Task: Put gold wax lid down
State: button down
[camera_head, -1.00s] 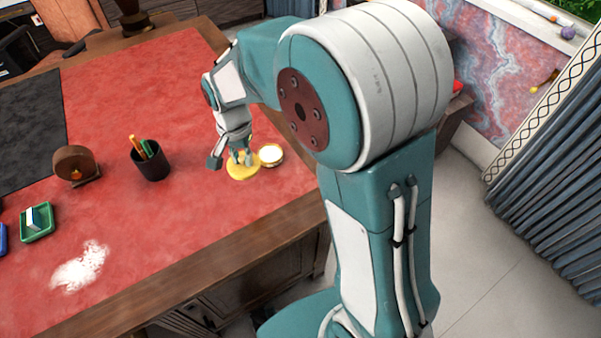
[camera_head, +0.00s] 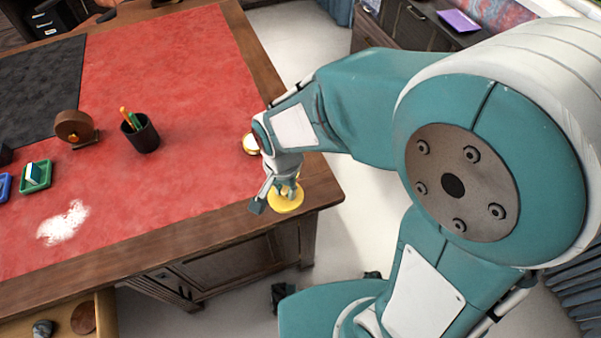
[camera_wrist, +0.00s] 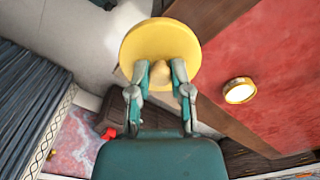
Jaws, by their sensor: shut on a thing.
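The gold wax lid (camera_head: 287,204) is a round yellow disc with a small knob. My gripper (camera_head: 284,190) is shut on the knob and holds the lid over the wooden border near the desk's front right corner. The wrist view shows the lid (camera_wrist: 151,38) beyond my gripper's fingers (camera_wrist: 160,76), with wood edge and pale floor behind it. I cannot tell how high it is above the desk. The round gold tin with a pale top (camera_head: 249,147) stands on the red leather, partly hidden by my wrist. It shows whole in the wrist view (camera_wrist: 239,90).
A black pen cup (camera_head: 142,138), a brown tape dispenser (camera_head: 75,127) and a green tray (camera_head: 36,178) stand to the left. White powder (camera_head: 63,223) lies on the leather. The red desk top (camera_head: 190,180) between the powder and my gripper is clear.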

jog(key=w+f, duration=0.2)
jog(key=w, duration=0.1)
jog(key=w+d+f, duration=0.1)
jog(key=w+f, duration=0.1)
jog(key=w, duration=0.1)
jog(key=w+d+f, duration=0.1)
jog(key=w+f, duration=0.1)
jog(key=w, duration=0.2)
jog(key=shift+d+f, duration=0.2)
jog(key=shift+f, duration=0.2)
jog(key=shift+w+a+f, duration=1)
jog(key=shift+a+f, duration=0.2)
jog(key=shift+f, duration=0.05)
jog(key=shift+d+f, duration=0.2)
jog(key=shift+f, duration=0.45)
jog(key=shift+d+f, duration=0.2)
jog(key=shift+f, duration=0.4)
jog(key=shift+d+f, duration=0.15)
jog(key=shift+d, duration=0.3)
jog(key=shift+a, duration=0.1)
jog(key=c, duration=0.7)
grip_release()
jog(key=shift+a+f, duration=0.1)
jog(key=shift+a, duration=0.1)
jog(key=shift+o, duration=0.8)
jog(key=shift+a, duration=0.3)
jog(key=shift+d, duration=0.35)
jog(key=shift+r, duration=0.35)
notch_tip(320, 180, up, 12)
jog(key=shift+f, duration=0.15)
